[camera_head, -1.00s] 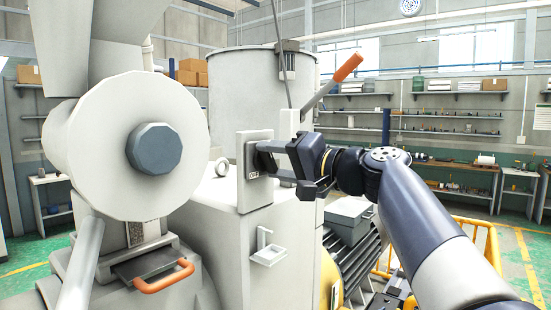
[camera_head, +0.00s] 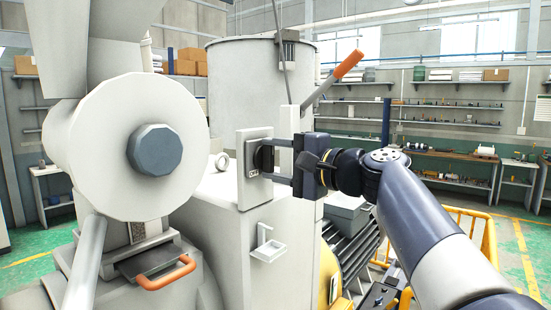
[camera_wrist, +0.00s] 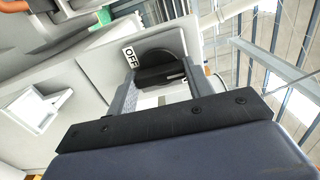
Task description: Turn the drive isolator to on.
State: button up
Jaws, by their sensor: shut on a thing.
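The drive isolator is a dark round knob (camera_head: 262,158) on a light grey plate (camera_head: 252,187) on the upright face of the machine. In the wrist view the knob (camera_wrist: 160,72) shows as a black disc with a raised grip bar and a pale mark on the bar. A white label (camera_wrist: 130,57) reading OFF sits beside it. My gripper (camera_head: 276,160) reaches in from the right, its two fingers on either side of the grip bar, shut on it. The fingers (camera_wrist: 160,85) partly hide the knob's sides.
A small white bracket tray (camera_head: 268,250) is on the machine below the plate. A large pale drum (camera_head: 152,150) stands to the left. A yellow rail (camera_head: 478,228) is at the right.

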jog(key=shift+f, duration=0.1)
jog(key=o, duration=1)
jog(key=shift+s+d, duration=0.1)
jog(key=shift+d, duration=0.05)
jog(key=b+v, duration=0.3)
jog(key=v, duration=0.7)
jog(key=shift+s+d, duration=0.2)
jog(key=p+x, duration=0.3)
jog(key=x, duration=0.8)
jog(key=shift+d, duration=0.15)
